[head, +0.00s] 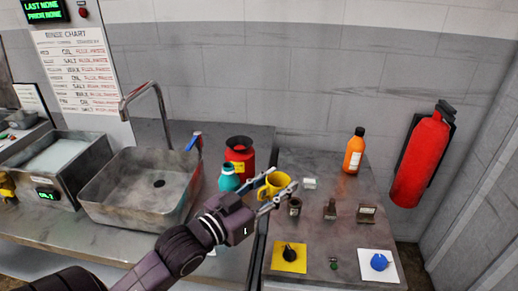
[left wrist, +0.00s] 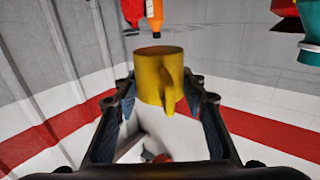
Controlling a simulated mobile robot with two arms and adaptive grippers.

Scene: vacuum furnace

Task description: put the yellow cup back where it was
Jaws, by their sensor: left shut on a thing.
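The yellow cup (head: 275,182) is between the fingers of my left gripper (head: 279,194), over the left edge of the right-hand bench. In the left wrist view the cup (left wrist: 155,72) stands upright between the two finger pads, its handle toward the camera. My left gripper (left wrist: 157,110) is shut on it. The cup's underside is hidden in the head view, so I cannot tell whether it touches the bench. My right gripper is in neither view.
A teal bottle (head: 229,179) and a red can (head: 239,152) stand close left of the cup. A small white block (head: 310,184) and small dark holders (head: 330,209) are to its right. An orange bottle (head: 353,152) stands farther back. The sink (head: 140,205) is left.

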